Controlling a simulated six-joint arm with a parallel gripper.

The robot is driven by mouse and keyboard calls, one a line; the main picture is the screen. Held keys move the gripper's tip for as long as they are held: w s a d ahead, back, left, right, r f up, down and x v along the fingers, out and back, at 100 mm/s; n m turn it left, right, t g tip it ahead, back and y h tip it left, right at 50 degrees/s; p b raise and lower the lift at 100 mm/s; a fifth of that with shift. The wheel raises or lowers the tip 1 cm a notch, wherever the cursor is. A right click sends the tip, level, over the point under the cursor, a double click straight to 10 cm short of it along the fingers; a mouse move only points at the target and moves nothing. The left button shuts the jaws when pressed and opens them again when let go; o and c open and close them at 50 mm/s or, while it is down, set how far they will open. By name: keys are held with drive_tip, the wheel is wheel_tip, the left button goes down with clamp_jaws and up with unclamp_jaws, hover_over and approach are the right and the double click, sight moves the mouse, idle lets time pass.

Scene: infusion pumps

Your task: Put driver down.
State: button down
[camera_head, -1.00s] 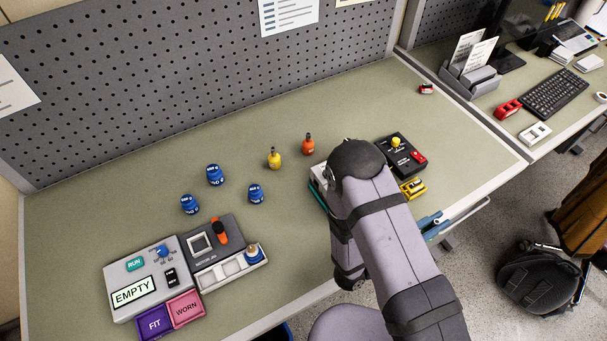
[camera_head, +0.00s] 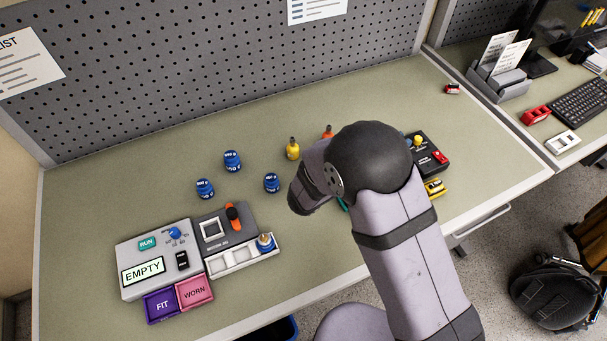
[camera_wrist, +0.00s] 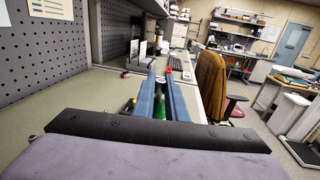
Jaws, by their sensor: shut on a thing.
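My gripper (camera_wrist: 163,78) shows in the wrist view as two blue fingers closed together, pointing away over the bench. A green piece (camera_wrist: 158,104) sits low between them and looks like part of the driver; most of it is hidden. In the head view my dark wrist joint covers the gripper and the driver, so the driver's tip and its height above the bench cannot be seen. A small teal edge (camera_head: 342,204) shows beside my arm; I cannot tell what it belongs to.
A grey pump (camera_head: 158,258) reading EMPTY stands front left, with FIT (camera_head: 163,306) and WORN (camera_head: 195,291) pads. Several blue knobs (camera_head: 232,161) and a yellow bottle-like piece (camera_head: 293,149) stand mid-bench. A black box (camera_head: 430,155) is right. The bench's back is clear.

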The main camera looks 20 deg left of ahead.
drive_tip(key=w+a+f+n+t+y+b, duration=0.15)
drive_tip(key=a+n+y, duration=0.3)
drive_tip(key=a, duration=0.45)
drive_tip(key=a+f+n+t+y+b, duration=0.25)
drive_tip(key=a+y, duration=0.35)
drive_tip(key=a, duration=0.4)
drive_tip(key=shift+g, duration=0.3)
drive_tip(key=shift+d+f+p, duration=0.15)
drive_tip(key=shift+f+p, duration=0.4)
drive_tip(key=shift+f, duration=2.2)
drive_tip(key=shift+d+f+p, duration=0.1)
drive_tip(key=shift+f+p, duration=0.45)
drive_tip(key=shift+f, duration=2.15)
drive_tip(key=shift+f, duration=0.15)
drive_tip(key=c, duration=2.2)
unclamp_jaws()
drive_tip(key=shift+o, duration=0.8)
drive_tip(key=shift+s, duration=0.15)
